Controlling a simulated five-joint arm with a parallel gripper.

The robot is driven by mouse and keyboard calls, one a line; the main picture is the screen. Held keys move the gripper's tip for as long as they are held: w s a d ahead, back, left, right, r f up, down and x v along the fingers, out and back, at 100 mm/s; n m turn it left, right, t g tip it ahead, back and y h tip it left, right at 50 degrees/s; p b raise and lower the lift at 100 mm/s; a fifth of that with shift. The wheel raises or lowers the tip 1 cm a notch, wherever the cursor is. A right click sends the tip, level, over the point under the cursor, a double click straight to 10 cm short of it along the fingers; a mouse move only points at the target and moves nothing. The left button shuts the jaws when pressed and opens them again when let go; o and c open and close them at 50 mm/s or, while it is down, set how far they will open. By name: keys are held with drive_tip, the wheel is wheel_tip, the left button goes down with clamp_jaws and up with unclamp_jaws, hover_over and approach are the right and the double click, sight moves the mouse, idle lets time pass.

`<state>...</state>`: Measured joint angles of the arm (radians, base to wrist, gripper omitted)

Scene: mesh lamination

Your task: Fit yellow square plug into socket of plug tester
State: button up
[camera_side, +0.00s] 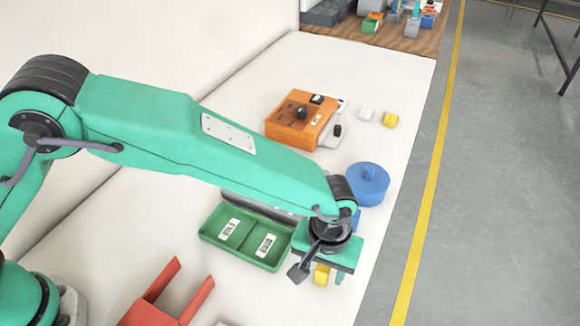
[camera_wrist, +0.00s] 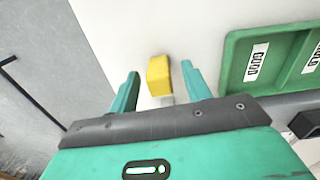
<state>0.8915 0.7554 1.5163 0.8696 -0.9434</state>
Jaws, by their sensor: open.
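A yellow square plug (camera_side: 321,275) sits on the white table below my gripper, partly hidden by it in the side view. In the wrist view the yellow plug (camera_wrist: 159,76) lies between my two fingers, with a gap on each side. My gripper (camera_wrist: 160,70) is open and empty, pointing down at the plug. The orange plug tester (camera_side: 299,118) stands farther back on the table, with black knobs on top and a grey part at its right side. I cannot make out its socket clearly.
A green two-compartment tray (camera_side: 214,226) with white labels lies left of my gripper. A blue round object (camera_side: 367,186) stands behind it. White (camera_side: 366,114) and yellow (camera_side: 390,119) blocks lie right of the tester. A red forked object (camera_side: 160,310) is at front.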

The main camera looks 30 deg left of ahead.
sight(322, 273)
drive_tip(key=shift+f, duration=0.75)
clamp_jaws()
drive_tip(key=shift+r, duration=0.1)
drive_tip(key=shift+r, duration=0.75)
drive_tip(key=r, duration=0.1)
drive_tip(key=s+r, duration=0.1)
drive_tip(key=r, duration=0.1)
drive_tip(key=shift+s+d+r, duration=0.1)
drive_tip(key=s+d+r, duration=0.1)
drive_tip(key=s+r, duration=0.5)
drive_tip(key=s, duration=0.4)
drive_tip(key=shift+s+d, duration=0.2)
